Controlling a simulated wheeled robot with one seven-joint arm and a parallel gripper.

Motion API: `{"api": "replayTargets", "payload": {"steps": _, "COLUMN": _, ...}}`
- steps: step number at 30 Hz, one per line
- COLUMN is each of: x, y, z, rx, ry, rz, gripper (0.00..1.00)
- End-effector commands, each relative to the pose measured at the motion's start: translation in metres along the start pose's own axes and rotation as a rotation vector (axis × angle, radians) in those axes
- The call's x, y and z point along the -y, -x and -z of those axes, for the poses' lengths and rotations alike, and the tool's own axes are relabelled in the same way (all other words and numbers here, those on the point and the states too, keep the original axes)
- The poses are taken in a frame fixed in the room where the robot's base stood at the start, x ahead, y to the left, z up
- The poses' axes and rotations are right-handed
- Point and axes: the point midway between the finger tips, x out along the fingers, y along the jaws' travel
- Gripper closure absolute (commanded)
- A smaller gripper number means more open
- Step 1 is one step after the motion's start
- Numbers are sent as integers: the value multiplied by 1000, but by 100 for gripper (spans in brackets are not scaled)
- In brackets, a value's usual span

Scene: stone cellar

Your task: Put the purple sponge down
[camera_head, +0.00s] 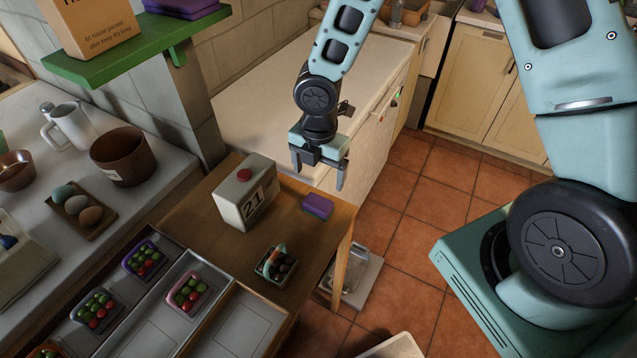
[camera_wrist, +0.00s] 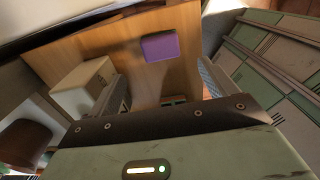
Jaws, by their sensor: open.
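The purple sponge (camera_head: 318,206) lies flat on the wooden table (camera_head: 195,222), near its right edge. It also shows in the wrist view (camera_wrist: 160,47), resting on the wood, apart from the fingers. My gripper (camera_head: 320,180) is open and empty above the table's far right side, over and a little behind the sponge.
A white box marked 21 with a red button (camera_head: 245,198) stands left of the sponge. A small dark tray of items (camera_head: 274,265) sits nearer the front. Punnets of red and green produce (camera_head: 187,292) stand at lower left. A white-topped counter (camera_head: 262,110) is behind the table.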

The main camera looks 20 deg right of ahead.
Motion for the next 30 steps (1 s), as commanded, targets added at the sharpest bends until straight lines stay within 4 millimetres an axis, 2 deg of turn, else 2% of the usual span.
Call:
{"api": "replayTargets", "payload": {"steps": 5, "x": 1, "y": 17, "z": 4, "rx": 5, "ry": -30, "rz": 0, "gripper": 15}}
{"api": "replayTargets", "payload": {"steps": 8, "x": 5, "y": 39, "z": 17, "rx": 22, "ry": -149, "rz": -1, "gripper": 15}}
{"api": "replayTargets", "payload": {"steps": 11, "x": 16, "y": 73, "z": 42, "rx": 40, "ry": -369, "rz": -6, "gripper": 15}}
{"api": "replayTargets", "payload": {"steps": 15, "x": 46, "y": 123, "z": 87, "rx": 43, "ry": -762, "rz": -19, "gripper": 15}}
{"api": "replayTargets", "payload": {"steps": 19, "x": 79, "y": 156, "z": 126, "rx": 15, "ry": -1099, "rz": -23, "gripper": 15}}
{"api": "replayTargets", "payload": {"steps": 24, "x": 113, "y": 179, "z": 160, "rx": -34, "ry": -1400, "rz": -7, "gripper": 15}}
{"api": "replayTargets", "payload": {"steps": 30, "x": 126, "y": 186, "z": 172, "rx": -57, "ry": -1522, "rz": 9, "gripper": 15}}
